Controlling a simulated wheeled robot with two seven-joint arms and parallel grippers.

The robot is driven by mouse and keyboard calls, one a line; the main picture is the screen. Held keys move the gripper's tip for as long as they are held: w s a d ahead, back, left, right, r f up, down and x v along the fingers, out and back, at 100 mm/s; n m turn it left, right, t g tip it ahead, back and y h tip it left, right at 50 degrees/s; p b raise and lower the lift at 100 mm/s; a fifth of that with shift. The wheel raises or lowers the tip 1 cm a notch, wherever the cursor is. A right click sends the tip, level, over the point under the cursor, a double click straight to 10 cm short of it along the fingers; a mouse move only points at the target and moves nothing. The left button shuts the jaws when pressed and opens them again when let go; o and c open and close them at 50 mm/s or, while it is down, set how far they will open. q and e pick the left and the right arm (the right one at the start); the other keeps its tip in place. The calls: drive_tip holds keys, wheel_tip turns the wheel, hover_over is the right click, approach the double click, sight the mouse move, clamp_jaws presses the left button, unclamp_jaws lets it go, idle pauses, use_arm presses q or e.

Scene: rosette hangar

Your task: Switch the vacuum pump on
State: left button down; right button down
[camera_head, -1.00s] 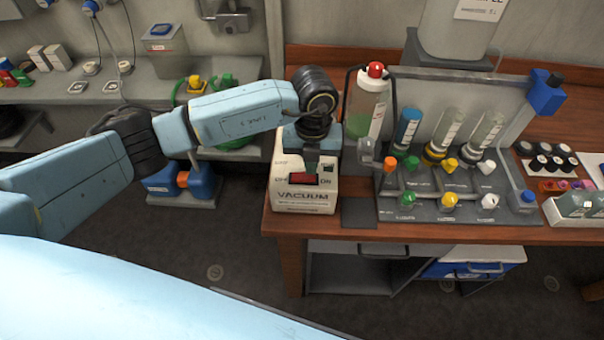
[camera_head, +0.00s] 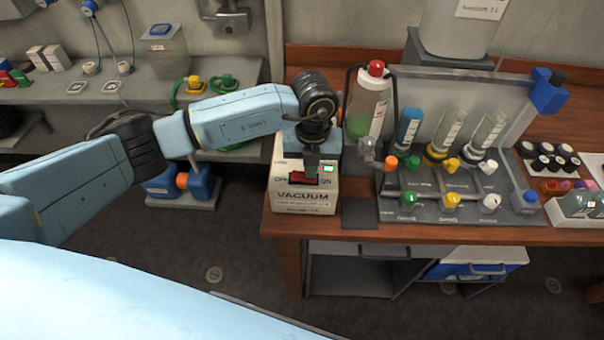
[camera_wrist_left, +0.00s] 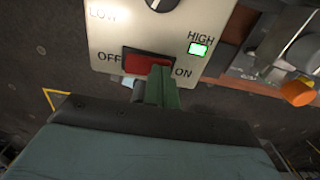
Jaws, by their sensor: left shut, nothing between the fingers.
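The vacuum pump (camera_head: 303,202) is a cream box at the left end of the wooden bench, marked VACUUM. Its red rocker switch (camera_head: 302,179) sits between OFF and ON on its top panel; the switch also shows in the left wrist view (camera_wrist_left: 143,63). A small indicator lamp (camera_wrist_left: 198,49) under HIGH glows green, and it shows green in the head view (camera_head: 328,169). My left gripper (camera_head: 312,170) is shut and empty, its fingertips at the ON side of the switch, seemingly touching it and hiding part of it. My right gripper is not in view.
A wash bottle (camera_head: 368,105) with a red cap stands behind the pump. To the right is a grey manifold rack (camera_head: 460,210) with coloured valve knobs and glass tubes. A dark flat pad (camera_head: 360,215) lies between them. The bench's front edge is just before the pump.

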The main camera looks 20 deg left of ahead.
use_arm(q)
wheel_tip(320, 180, up, 7)
drive_tip(key=p, duration=0.5)
idle(0.3)
idle(0.5)
